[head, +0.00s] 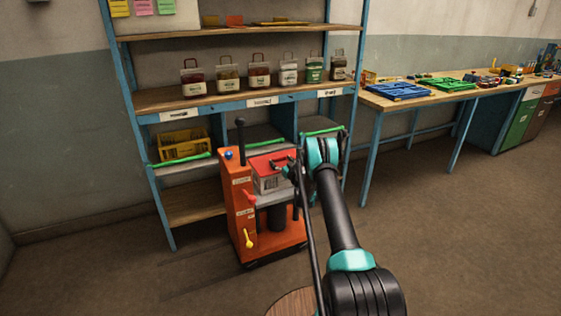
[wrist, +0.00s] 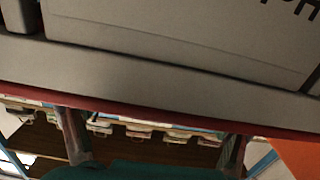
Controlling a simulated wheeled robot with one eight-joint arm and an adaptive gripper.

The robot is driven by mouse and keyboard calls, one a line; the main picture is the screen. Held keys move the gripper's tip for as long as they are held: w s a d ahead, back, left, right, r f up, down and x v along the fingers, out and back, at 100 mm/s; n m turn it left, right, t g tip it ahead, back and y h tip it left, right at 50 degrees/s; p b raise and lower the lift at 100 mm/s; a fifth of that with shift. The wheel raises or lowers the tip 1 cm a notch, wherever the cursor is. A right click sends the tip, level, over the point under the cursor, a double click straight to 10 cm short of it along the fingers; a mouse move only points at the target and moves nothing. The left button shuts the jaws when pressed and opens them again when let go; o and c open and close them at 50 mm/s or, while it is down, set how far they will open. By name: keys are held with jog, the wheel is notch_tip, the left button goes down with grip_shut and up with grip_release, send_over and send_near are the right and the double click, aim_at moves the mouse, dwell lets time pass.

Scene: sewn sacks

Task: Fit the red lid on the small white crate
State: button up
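The small white crate (head: 268,184) stands on the grey platform of the orange machine. The red lid (head: 262,162) lies over its top; from here I cannot tell whether it is seated all round. In the wrist view the crate wall (wrist: 170,50) fills the upper part, with dark lettering partly cut off. The lid's red edge (wrist: 150,113) runs just below it, close along the wall. My gripper (head: 290,170) is at the crate's right side, by the lid's handle. Its fingertips are small and dark, so whether it grips the handle is unclear.
The orange machine (head: 240,205) has a black upright lever and a yellow handle. A workbench (head: 440,96) with blue and green trays stands at the right. The floor right of the machine is clear.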

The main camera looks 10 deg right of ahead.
jog(key=shift+o, duration=0.7)
